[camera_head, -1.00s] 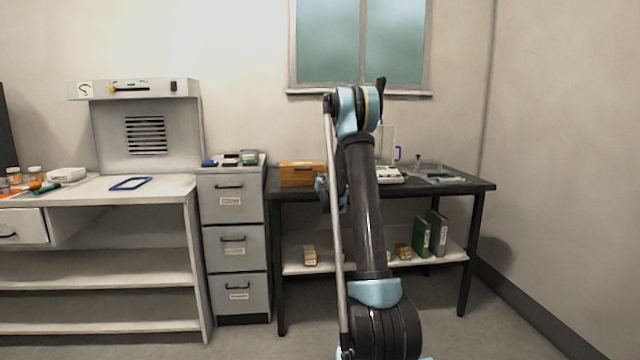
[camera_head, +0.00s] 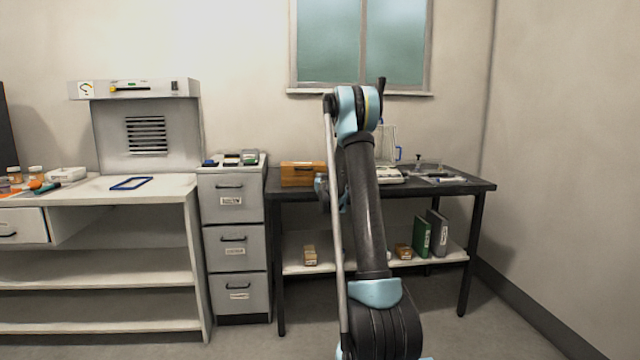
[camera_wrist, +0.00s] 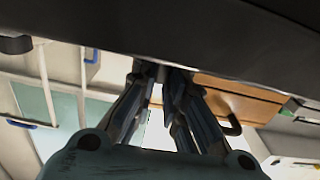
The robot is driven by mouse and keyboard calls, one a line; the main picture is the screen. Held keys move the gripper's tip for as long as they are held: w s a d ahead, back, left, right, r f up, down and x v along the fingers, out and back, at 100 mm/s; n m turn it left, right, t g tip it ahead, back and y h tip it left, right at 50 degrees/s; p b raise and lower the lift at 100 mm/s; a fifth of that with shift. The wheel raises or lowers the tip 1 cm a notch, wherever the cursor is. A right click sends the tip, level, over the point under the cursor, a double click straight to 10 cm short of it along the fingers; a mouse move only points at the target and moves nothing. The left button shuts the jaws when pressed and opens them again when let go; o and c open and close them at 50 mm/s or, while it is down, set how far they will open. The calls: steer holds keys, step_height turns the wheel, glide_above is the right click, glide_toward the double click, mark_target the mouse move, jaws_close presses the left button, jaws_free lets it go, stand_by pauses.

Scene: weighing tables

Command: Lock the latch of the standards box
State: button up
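The standards box appears to be the orange-brown wooden box (camera_head: 298,174) at the left end of the dark table. It also shows in the wrist view (camera_wrist: 240,98), seemingly upside down, with a dark curved handle or latch part (camera_wrist: 233,126) on it. The latch's state is too small to make out. My gripper (camera_wrist: 161,74) is beside the box in the wrist view, its fingertips close together near the dark surface. I cannot tell whether they are fully shut or touch anything. In the head view my arm hides most of the gripper just right of the box.
The dark table (camera_head: 455,183) carries a white balance (camera_head: 390,177) and small glassware right of my arm. A grey drawer cabinet (camera_head: 234,245) stands left of it. A white bench (camera_head: 165,188) is further left. Binders (camera_head: 422,237) stand on the lower shelf. The floor at right is clear.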

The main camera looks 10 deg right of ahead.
steer(key=o, duration=0.4)
steer(key=shift+s+d+f, duration=0.1)
steer(key=shift+d, duration=0.4)
steer(key=shift+a, duration=0.15)
steer(key=shift+a, duration=0.1)
steer(key=shift+s, duration=5.9)
steer(key=s+f+g, duration=0.1)
steer(key=s+g, duration=0.6)
steer(key=s, duration=1.7)
steer(key=s+f+g, duration=0.3)
steer(key=s+f, duration=0.1)
steer(key=s, duration=0.8)
steer(key=s+f+g, duration=0.3)
steer(key=s+f, duration=0.1)
steer(key=s, duration=0.8)
steer(key=s+f+g, duration=0.2)
steer(key=s+f, duration=0.3)
steer(key=s, duration=0.7)
steer(key=shift+s+a+g, duration=0.3)
steer(key=shift+s+g, duration=0.1)
